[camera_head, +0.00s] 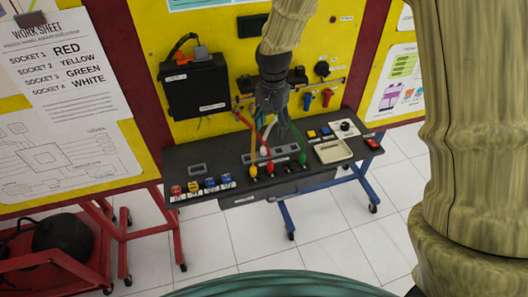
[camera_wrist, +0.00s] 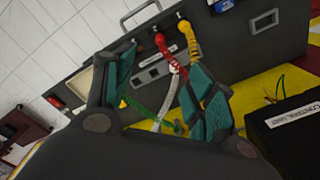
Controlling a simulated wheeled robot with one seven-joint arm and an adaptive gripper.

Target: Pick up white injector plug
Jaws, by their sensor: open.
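The white injector plug (camera_head: 264,151) shows as a small pale shape among the cables above the black bench panel. In the wrist view the white plug and its cable (camera_wrist: 176,68) appear between the spread teal finger pads, beyond the fingertips. My gripper (camera_head: 271,108) is over the bench, above and a little right of the white plug, pointing down. It is open and empty in the wrist view (camera_wrist: 165,90). A red plug (camera_head: 270,169), a yellow plug (camera_head: 253,170) and a green plug (camera_head: 302,159) stand close by. The white plug's lower end is hard to make out.
The black bench (camera_head: 215,160) carries several coloured blocks (camera_head: 196,187) at left and a beige tray (camera_head: 332,151) at right. A black control box (camera_head: 195,88) is mounted on the yellow board left of my gripper. Cables hang close around the gripper.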

